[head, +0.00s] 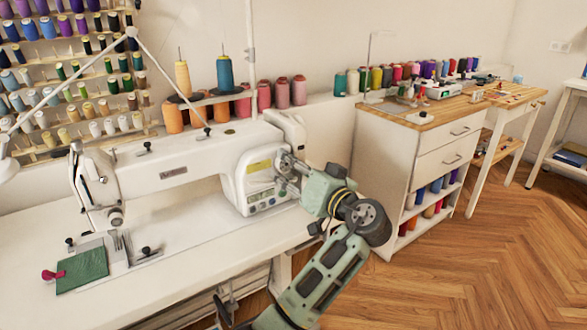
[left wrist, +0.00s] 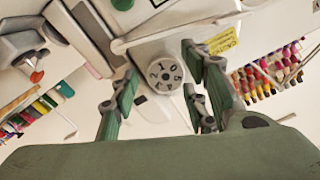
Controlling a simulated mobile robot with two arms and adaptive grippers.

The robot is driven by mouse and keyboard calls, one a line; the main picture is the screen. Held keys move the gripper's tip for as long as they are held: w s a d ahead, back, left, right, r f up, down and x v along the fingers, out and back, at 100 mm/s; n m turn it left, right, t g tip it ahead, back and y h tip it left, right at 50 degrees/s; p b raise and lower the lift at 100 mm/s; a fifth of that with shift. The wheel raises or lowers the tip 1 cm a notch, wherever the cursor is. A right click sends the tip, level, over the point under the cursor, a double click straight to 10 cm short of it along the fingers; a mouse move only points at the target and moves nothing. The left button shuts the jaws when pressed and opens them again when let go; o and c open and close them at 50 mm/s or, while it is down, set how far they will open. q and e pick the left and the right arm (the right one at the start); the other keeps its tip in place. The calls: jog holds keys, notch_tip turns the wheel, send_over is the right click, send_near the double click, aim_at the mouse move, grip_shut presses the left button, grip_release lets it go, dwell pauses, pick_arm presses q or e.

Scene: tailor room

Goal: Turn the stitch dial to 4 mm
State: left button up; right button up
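The white sewing machine (head: 180,172) stands on a white table. In the left wrist view, the round grey stitch dial (left wrist: 165,73) with dark numerals faces me on the machine's body; I cannot read its setting surely. In the head view the dial is hidden behind my left gripper (head: 284,172), which is at the right end of the machine near its small control panel (head: 266,199). In the left wrist view my left gripper (left wrist: 158,98) is open, with its green fingers apart to either side of the dial. I cannot tell whether they touch it. My right gripper is not in view.
Green cloth (head: 82,270) lies under the needle area at the left. Thread cones (head: 225,73) stand behind the machine, and a spool rack (head: 70,90) is on the wall. A drawer cabinet (head: 420,165) stands at the right. The wooden floor (head: 480,270) there is clear.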

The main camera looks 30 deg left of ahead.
pick_arm(q)
jog(key=c, duration=0.9)
jog(key=shift+d+f, duration=0.1)
jog(key=shift+f, duration=0.1)
dwell(0.5)
jog(key=o, duration=1)
jog(key=shift+c, duration=0.2)
jog(key=shift+o, duration=0.3)
jog(key=shift+r, duration=0.15)
jog(key=v, duration=1.2)
